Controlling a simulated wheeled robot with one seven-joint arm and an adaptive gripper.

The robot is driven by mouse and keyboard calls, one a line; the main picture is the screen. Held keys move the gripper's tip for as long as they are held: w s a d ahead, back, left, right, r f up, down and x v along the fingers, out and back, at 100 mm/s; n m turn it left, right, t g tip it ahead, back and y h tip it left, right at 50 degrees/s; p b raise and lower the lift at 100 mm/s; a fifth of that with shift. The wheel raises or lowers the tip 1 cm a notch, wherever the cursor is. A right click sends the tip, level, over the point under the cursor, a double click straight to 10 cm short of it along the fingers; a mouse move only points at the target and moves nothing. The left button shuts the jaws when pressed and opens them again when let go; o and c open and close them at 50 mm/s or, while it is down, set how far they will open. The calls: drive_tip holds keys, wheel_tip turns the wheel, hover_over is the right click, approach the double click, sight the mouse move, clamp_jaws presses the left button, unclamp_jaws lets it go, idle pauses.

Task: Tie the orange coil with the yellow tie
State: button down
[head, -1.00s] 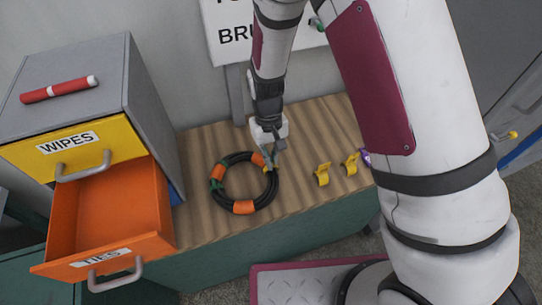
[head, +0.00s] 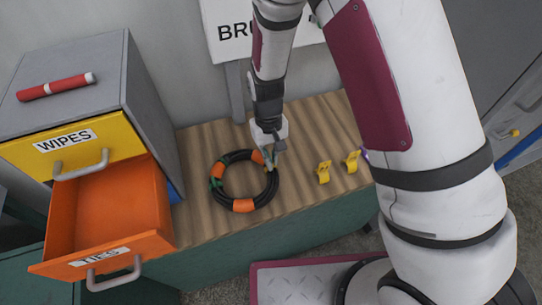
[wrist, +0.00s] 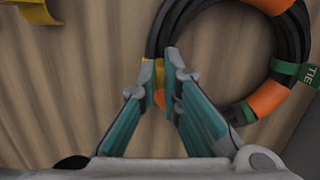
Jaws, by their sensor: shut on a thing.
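The coil (head: 272,187), a black hose ring with orange bands, lies flat on the wooden bench top. Its near side also shows in the wrist view (wrist: 160,30). A green tie marked TIE (wrist: 295,71) is around another part of the coil. My gripper (head: 273,162) points down at the coil's upper right edge. In the wrist view its fingers (wrist: 170,72) are close together over the hose, shut on a yellow tie (wrist: 149,72) that shows beside the left fingertip. The fingers hide most of this tie; I cannot tell whether it is closed around the hose.
Two more yellow ties (head: 323,172) (head: 352,161) stand on the bench to the right. The orange TIES drawer (head: 104,210) is pulled out at left, below the shut yellow WIPES drawer (head: 75,146). A red marker (head: 56,87) lies on the cabinet.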

drive_tip(key=c, duration=1.7)
unclamp_jaws()
drive_tip(key=shift+r, duration=0.1)
drive_tip(key=d+r+m+t+y, duration=0.1)
drive_tip(key=d+r, duration=0.1)
drive_tip(key=r, duration=0.9)
drive_tip(key=d+r+t, duration=0.1)
drive_tip(key=d+r, duration=0.1)
drive_tip(key=r, duration=0.9)
drive_tip(key=s+d+r+m+t, duration=0.1)
drive_tip(key=s+d+r, duration=0.3)
drive_tip(key=s, duration=0.1)
drive_tip(key=s+d+r+t, duration=0.2)
drive_tip(key=s+d+r, duration=0.2)
drive_tip(key=s+r, duration=0.1)
drive_tip(key=s+d+r+m+t, duration=0.1)
drive_tip(key=s+d+r+t, duration=0.1)
drive_tip(key=s+d+r, duration=0.2)
drive_tip(key=shift+s+d+r+m+h, duration=0.15)
drive_tip(key=shift+s+r, duration=0.1)
drive_tip(key=shift+s, duration=0.25)
drive_tip(key=shift+s+a+r+m+h, duration=0.15)
drive_tip(key=shift+s+r, duration=0.1)
drive_tip(key=shift+s, duration=0.25)
